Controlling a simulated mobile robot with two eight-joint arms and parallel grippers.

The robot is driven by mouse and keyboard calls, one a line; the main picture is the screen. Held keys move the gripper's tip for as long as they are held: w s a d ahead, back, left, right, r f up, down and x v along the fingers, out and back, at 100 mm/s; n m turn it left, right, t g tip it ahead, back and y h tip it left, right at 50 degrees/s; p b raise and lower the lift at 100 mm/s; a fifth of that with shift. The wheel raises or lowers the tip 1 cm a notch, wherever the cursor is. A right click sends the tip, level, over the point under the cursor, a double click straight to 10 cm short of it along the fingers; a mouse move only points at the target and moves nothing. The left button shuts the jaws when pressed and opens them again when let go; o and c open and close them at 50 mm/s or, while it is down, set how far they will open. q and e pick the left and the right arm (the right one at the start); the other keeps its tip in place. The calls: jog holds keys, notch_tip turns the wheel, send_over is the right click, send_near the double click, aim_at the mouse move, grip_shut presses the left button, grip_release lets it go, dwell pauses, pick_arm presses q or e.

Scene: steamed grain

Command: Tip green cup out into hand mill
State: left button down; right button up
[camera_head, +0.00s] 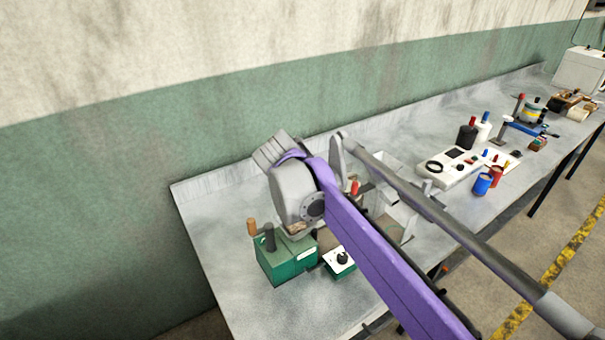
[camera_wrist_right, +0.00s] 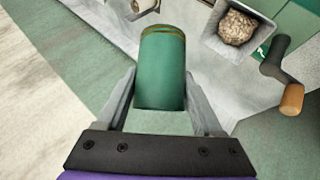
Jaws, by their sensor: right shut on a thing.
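The green cup (camera_wrist_right: 162,70), with a thin gold band at its far end, is between the two grey fingers of my right gripper (camera_wrist_right: 160,103) in the wrist view. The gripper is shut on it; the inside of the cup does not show. The hand mill (camera_head: 288,262) is a green box with a dark crank and a wooden knob at the left end of the bench. In the wrist view its grey square hopper (camera_wrist_right: 213,37), holding a brown grainy lump, is up and right of the cup, apart from it. My arm hides the cup in the head view.
A small green box with a black knob (camera_head: 341,260) stands right of the mill. Further along the bench (camera_head: 245,310) are a white control panel (camera_head: 452,167), bottles and blue and red cups (camera_head: 482,183). The wall is behind; bare bench lies left of the mill.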

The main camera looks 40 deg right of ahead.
jog(key=m+t+y, duration=0.1)
jog(key=y, duration=0.1)
jog(key=m+t+y, duration=0.1)
jog(key=y, duration=0.1)
jog(key=shift+s+d+r, duration=0.1)
jog(key=shift+s+r, duration=0.05)
jog(key=shift+r, duration=0.25)
jog(key=shift+r+m+t+y, duration=0.15)
jog(key=shift+m+t+y, duration=0.45)
jog(key=shift+y, duration=0.3)
